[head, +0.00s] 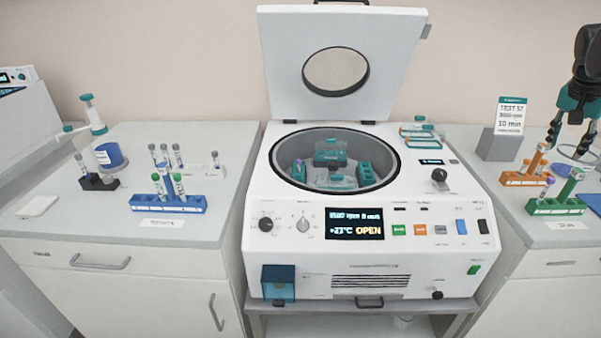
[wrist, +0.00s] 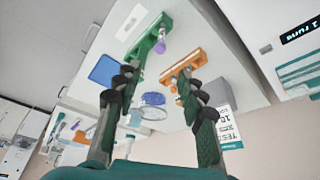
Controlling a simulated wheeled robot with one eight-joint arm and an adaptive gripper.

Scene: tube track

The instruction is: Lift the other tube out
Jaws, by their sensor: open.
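My gripper (head: 570,138) is at the far right, over the right bench and well away from the bowl. It is open and empty; in the wrist view its two fingers (wrist: 155,78) stand apart. Beyond them are a green rack (wrist: 149,38) with a purple-capped tube and an orange rack (wrist: 184,63) with a tube.
The right bench holds the orange rack (head: 522,179), the green rack (head: 548,208) and a grey block (head: 497,146) with a sign. The left bench holds a blue rack (head: 168,205) with several tubes, a small black rack (head: 97,183) and a blue container (head: 111,157).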

